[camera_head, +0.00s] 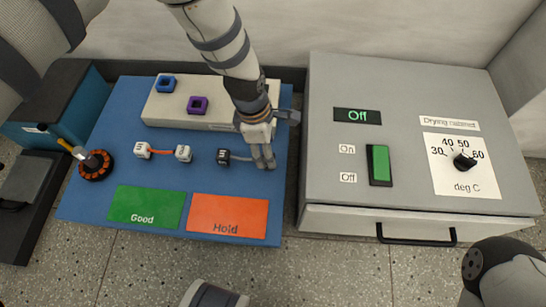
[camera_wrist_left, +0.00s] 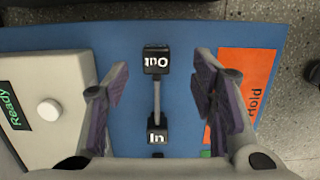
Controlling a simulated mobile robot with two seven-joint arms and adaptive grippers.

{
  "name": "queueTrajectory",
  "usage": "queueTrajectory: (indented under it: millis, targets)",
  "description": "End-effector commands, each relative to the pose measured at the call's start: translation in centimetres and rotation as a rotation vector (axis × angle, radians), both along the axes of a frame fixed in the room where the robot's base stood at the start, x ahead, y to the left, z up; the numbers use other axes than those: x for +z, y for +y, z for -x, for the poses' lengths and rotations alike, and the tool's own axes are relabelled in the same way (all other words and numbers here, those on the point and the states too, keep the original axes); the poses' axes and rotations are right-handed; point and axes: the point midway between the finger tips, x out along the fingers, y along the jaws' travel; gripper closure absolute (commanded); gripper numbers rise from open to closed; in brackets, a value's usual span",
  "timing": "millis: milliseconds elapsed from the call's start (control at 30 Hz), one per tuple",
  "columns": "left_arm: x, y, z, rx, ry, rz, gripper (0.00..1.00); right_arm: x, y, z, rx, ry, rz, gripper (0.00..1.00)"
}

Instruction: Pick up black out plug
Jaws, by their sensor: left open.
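The black out plug (camera_wrist_left: 156,60), a small black cube marked "Out", lies on the blue mat in the left wrist view. A short grey cable joins it to the black in plug (camera_wrist_left: 157,131), marked "In". In the head view the in plug (camera_head: 223,157) shows just left of my left gripper (camera_head: 264,165), which hides the out plug there. My left gripper also shows in the left wrist view (camera_wrist_left: 160,90), its two fingers apart on either side of the cable line, with nothing held. My right gripper is out of view.
A pale test box (camera_head: 170,110) stands behind. Green "Good" (camera_head: 146,206) and orange "Hold" (camera_head: 235,215) areas are clear. A drying cabinet (camera_head: 400,90) stands right.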

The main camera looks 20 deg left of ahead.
Motion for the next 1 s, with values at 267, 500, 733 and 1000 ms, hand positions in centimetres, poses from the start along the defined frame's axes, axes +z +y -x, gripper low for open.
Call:
queueTrajectory:
  millis: [267,500,733,1000]
  targets:
    - [-5.0,0.3,-0.3,-0.001,0.002,0.0,0.48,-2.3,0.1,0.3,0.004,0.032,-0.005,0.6]
    - [-6.4,-0.1,-0.4,-0.002,-0.003,-0.001,0.48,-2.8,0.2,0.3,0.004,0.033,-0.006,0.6]
    - [-6.3,-0.1,-0.4,-0.002,-0.002,-0.001,0.73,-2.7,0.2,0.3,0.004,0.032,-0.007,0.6]
    - [-6.3,-0.1,-0.4,-0.003,-0.002,-0.001,1.0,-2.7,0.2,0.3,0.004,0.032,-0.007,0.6]
